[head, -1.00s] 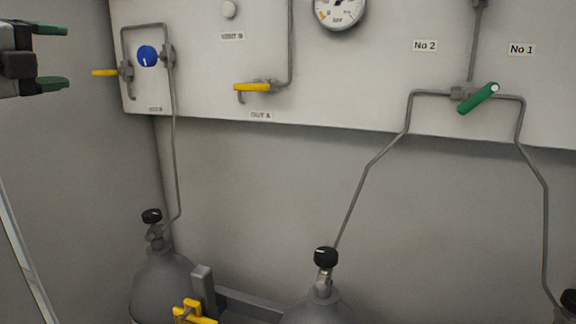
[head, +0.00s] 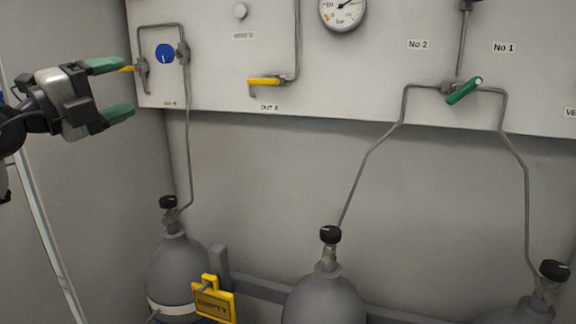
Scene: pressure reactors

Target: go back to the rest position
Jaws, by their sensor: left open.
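My left gripper (head: 122,90) is at the left of the head view, with two green fingers spread apart and nothing between them. Its upper fingertip overlaps the left yellow lever (head: 127,69) in the picture; I cannot tell whether they touch. My right gripper is not in view.
A white panel (head: 330,90) carries a blue knob (head: 165,54), a yellow lever (head: 264,81), a green lever (head: 464,91) and a gauge (head: 343,10). Below stand grey cylinders (head: 325,300) with black knobs. A yellow EMPTY sign (head: 213,302) hangs by the left cylinder.

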